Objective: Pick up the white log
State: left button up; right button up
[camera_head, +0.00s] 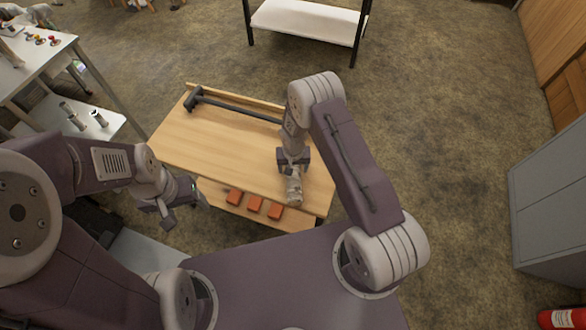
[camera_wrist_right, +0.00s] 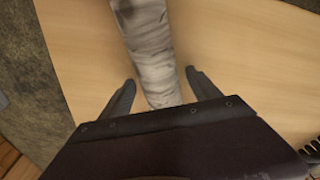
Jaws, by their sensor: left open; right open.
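The white log (camera_head: 294,190) is a short pale birch piece with dark streaks, lying on the wooden table (camera_head: 225,140) near its front edge. In the right wrist view the log (camera_wrist_right: 148,45) runs from the top edge down between the fingers. My right gripper (camera_wrist_right: 163,90) is open, with one finger on each side of the log and visible gaps between. In the head view my right gripper (camera_head: 293,166) is over the log's far part and hides some of it. My left gripper (camera_head: 178,208) is open and empty, left of the table.
A long-handled dark hammer (camera_head: 235,105) lies along the table's far side. A white workbench (camera_head: 35,60) stands at left, a grey cabinet (camera_head: 550,200) at right. The table's middle is clear.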

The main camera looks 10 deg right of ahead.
grip_shut()
jog(key=shift+r, duration=0.1)
notch_tip(320, 180, up, 4)
jog(key=shift+d+r, duration=0.15)
jog(key=shift+r, duration=0.1)
jog(key=s+d+r+p, duration=0.1)
jog(key=s+d+r, duration=0.5)
jog(key=d, duration=0.3)
jog(key=shift+s+r+p, duration=0.2)
jog(key=shift+s+p, duration=0.15)
jog(key=shift+s, duration=0.3)
jog(key=shift+s+a, duration=0.1)
